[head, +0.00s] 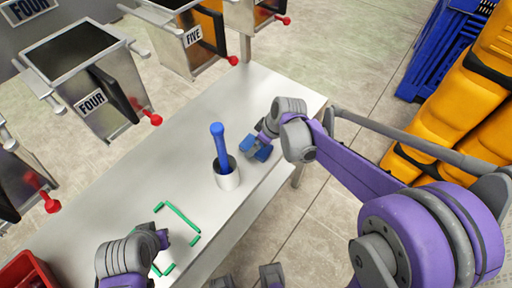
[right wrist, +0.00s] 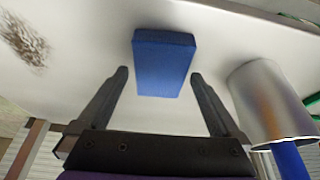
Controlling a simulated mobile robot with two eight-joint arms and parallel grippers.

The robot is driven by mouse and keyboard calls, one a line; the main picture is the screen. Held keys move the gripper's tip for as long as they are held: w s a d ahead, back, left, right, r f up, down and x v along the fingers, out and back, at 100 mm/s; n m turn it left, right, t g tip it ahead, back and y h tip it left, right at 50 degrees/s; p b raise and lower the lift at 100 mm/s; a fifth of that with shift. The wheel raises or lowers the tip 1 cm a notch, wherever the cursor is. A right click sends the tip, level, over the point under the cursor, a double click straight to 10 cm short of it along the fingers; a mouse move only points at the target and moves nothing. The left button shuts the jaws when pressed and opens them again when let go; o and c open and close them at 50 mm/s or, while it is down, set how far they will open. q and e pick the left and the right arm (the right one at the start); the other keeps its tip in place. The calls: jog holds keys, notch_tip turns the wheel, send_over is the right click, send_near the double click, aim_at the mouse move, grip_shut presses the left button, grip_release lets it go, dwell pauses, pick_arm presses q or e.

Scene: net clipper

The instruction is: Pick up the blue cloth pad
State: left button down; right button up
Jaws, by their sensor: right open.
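The blue cloth pad (head: 262,153) lies on the pale table near its right edge, partly hidden by my right gripper (head: 258,146). In the right wrist view the pad (right wrist: 163,60) is a blue block ahead, between the lines of the two dark fingers. My right gripper (right wrist: 159,76) is open, with a gap on each side of the pad. I cannot tell whether the fingertips are level with it. My left gripper (head: 162,239) is over the near left part of the table, its fingers too small to read.
A metal cup (head: 228,181) with a blue-handled tool (head: 219,145) stands close left of the pad; the cup shows in the right wrist view (right wrist: 266,98). Green corner marks (head: 185,217) lie on the table (head: 175,180). A red bin (head: 25,272) is at the lower left.

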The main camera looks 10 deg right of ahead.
pick_arm(q)
jog(key=shift+s+f, duration=0.1)
jog(key=shift+f, duration=0.1)
pick_arm(e)
jog(key=shift+f, duration=0.4)
dwell(0.4)
jog(key=c, duration=1.2)
pick_arm(q)
jog(key=shift+r, duration=0.25)
pick_arm(e)
jog(key=shift+o, duration=0.2)
jog(key=shift+r, duration=0.35)
pick_arm(q)
jog(key=shift+r+p, duration=0.55)
pick_arm(e)
notch_tip(320, 180, up, 10)
jog(key=o, duration=0.8)
jog(key=shift+f, duration=0.1)
jog(key=c, duration=0.7)
jog(key=shift+w, duration=0.1)
